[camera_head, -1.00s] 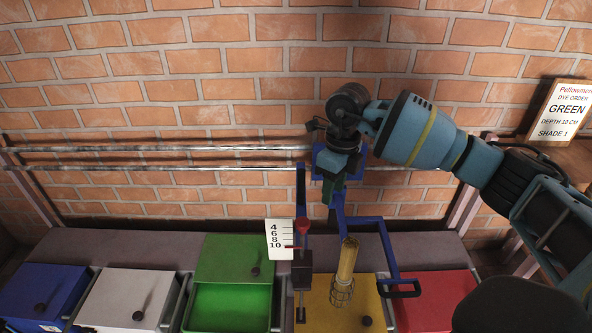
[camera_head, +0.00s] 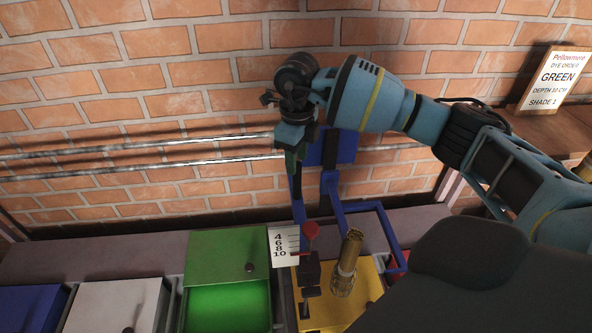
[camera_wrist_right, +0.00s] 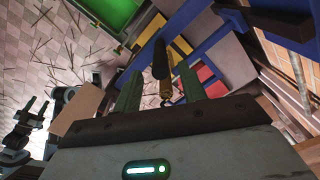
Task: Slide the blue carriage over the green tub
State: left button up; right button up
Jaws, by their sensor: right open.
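The blue carriage (camera_head: 340,146) hangs on the two wall rails, with its blue arms and a dark clamp reaching down over the yellow tub (camera_head: 361,278). A tan hank in a wire cage (camera_head: 346,262) hangs from it. The green tub (camera_head: 229,305) stands open just left, its green lid (camera_head: 228,255) raised behind it. My right gripper (camera_head: 294,168) is at the carriage's upper left, by its left upright. In the right wrist view its open fingers (camera_wrist_right: 160,90) have a dark bar between them; contact is unclear. My left gripper (camera_wrist_right: 31,110) shows there with fingers apart, away from the carriage.
A white depth card (camera_head: 284,246) and a red pointer (camera_head: 311,230) are at the carriage's left. A white tub (camera_head: 105,307) and a blue tub (camera_head: 30,308) stand left. A red tub is mostly hidden at right. An order board (camera_head: 553,80) reads GREEN, depth 10 cm.

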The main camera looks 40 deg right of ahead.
jog(key=shift+f, duration=2.35)
grip_shut()
